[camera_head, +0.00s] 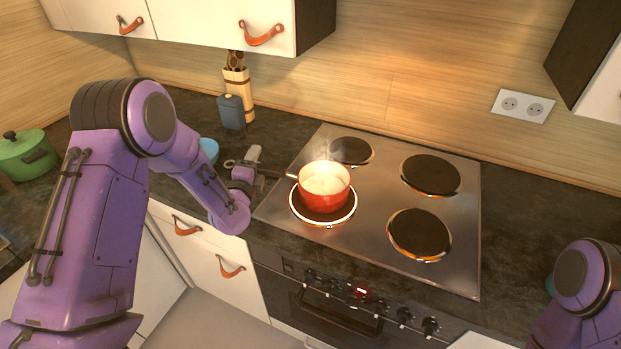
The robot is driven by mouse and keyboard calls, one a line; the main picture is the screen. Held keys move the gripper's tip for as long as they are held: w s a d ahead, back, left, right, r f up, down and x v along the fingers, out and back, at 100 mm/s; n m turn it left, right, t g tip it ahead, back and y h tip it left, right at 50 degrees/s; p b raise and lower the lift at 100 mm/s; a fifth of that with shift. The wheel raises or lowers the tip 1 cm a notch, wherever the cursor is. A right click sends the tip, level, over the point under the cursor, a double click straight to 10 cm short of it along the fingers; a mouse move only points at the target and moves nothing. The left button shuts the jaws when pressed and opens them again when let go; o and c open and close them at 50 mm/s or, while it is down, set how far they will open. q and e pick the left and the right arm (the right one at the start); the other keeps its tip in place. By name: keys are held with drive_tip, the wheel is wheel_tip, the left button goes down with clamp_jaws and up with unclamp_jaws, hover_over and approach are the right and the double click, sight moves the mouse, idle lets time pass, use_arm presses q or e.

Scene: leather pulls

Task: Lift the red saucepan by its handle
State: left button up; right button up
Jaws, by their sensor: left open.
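The red saucepan (324,187) sits on the front left burner of the stove, filled with something pale and steaming. Its dark handle (277,174) points left toward my left gripper. My left gripper (256,168) is open at the outer end of the handle, with a pale finger showing on the far side. I cannot tell whether the handle lies between the fingers. Part of my right arm shows at the lower right, but its gripper is out of view.
The steel stove top (380,190) has several other dark burners, all empty. A green pot (25,155) is at far left.

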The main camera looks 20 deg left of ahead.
use_arm(q)
drive_tip(key=shift+a, duration=0.1)
clamp_jaws()
drive_tip(key=shift+r, duration=0.1)
